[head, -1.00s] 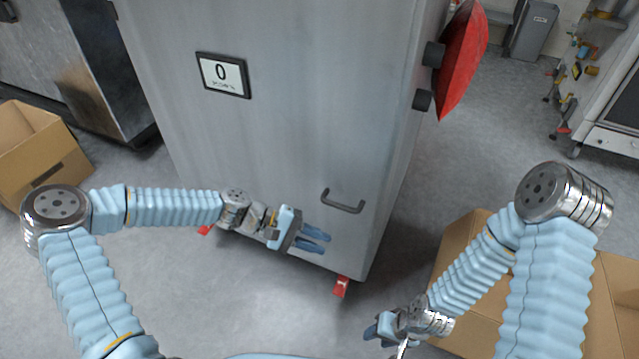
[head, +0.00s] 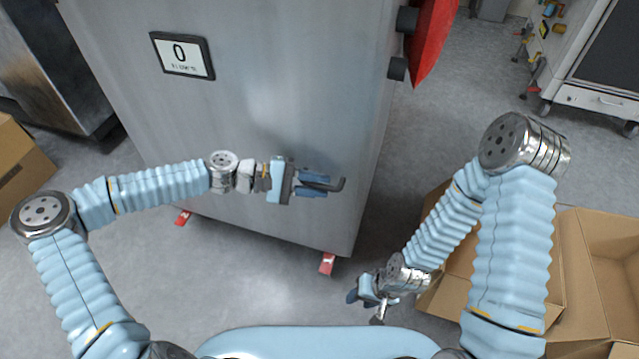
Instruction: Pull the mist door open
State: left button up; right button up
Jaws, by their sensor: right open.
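The mist door is the large grey metal front (head: 270,110) of the cabinet, and it looks closed. Its dark handle (head: 341,185) is low on the right side of the front. My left gripper (head: 315,183) is at the handle, with its blue fingers over most of the bar. Only the handle's right end shows past the fingertips. Whether the fingers are shut on the bar cannot be told. My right gripper (head: 362,294) is open and low in front of the cabinet, apart from it and apparently empty.
Open cardboard boxes (head: 590,270) stand beside my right arm; another box (head: 22,165) is at left. Grey floor lies between.

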pick_arm(q)
jog(key=shift+d+f, duration=0.1)
jog(key=shift+d, duration=0.35)
jog(key=shift+c, duration=0.4)
grip_shut()
